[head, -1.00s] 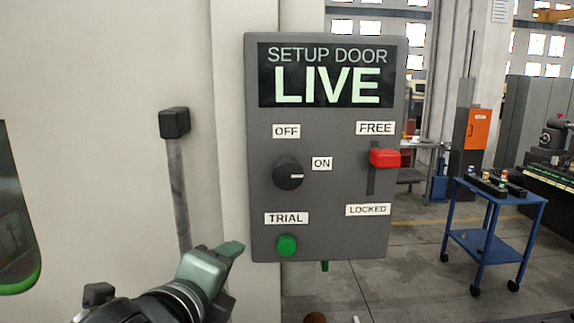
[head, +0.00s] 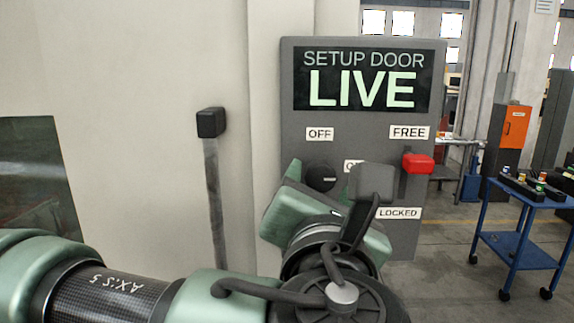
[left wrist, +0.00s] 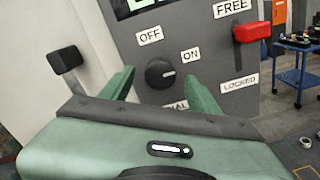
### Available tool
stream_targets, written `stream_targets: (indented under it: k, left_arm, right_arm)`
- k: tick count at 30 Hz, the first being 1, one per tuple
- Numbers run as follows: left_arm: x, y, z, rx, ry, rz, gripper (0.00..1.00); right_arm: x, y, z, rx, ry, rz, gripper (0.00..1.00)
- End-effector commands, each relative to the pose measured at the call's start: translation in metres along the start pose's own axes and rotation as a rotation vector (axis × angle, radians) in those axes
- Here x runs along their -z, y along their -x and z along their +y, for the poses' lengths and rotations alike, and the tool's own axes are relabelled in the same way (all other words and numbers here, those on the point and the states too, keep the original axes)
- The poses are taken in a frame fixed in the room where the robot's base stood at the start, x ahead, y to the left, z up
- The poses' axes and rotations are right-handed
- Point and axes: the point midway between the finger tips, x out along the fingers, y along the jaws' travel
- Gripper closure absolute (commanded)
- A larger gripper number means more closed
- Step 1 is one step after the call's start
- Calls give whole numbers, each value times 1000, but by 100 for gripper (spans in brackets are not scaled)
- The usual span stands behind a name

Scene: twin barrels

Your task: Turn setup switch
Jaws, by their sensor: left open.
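The setup switch is a round black knob (head: 321,177) on the grey panel (head: 300,80), partly covered by my left gripper in the head view. The panel display (head: 362,80) reads "SETUP DOOR LIVE". My left gripper (head: 312,200) is in front of the panel; in the left wrist view its fingers (left wrist: 159,80) are open on either side of the knob. I cannot tell whether they touch it. The right gripper is out of view.
A red slider handle (head: 418,163) sits near the FREE label, above LOCKED, right of the knob. The green TRIAL button is hidden in the head view. A black-topped post (head: 211,122) stands on the left. A blue cart (head: 518,243) stands farther right.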

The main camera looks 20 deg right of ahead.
Motion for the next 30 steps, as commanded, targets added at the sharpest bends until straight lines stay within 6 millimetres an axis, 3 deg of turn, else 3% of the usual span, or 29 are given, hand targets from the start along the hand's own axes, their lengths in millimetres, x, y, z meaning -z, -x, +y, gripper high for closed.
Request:
stream_targets:
  k: [3,9,20,26,27,30]
  left_arm:
    - [-3,-21,2,-1,3,5,39]
    - [-2,-45,1,0,4,2,39]
    - [0,-51,0,1,4,0,39]
    - [0,-51,0,1,4,0,94]
    - [0,-51,0,1,4,0,100]
    - [0,-50,0,1,6,0,100]
  right_arm:
    - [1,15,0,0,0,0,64]
    - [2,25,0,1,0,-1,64]
    - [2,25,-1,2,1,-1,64]
    - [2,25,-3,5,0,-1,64]
    - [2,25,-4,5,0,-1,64]
    - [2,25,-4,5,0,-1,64]
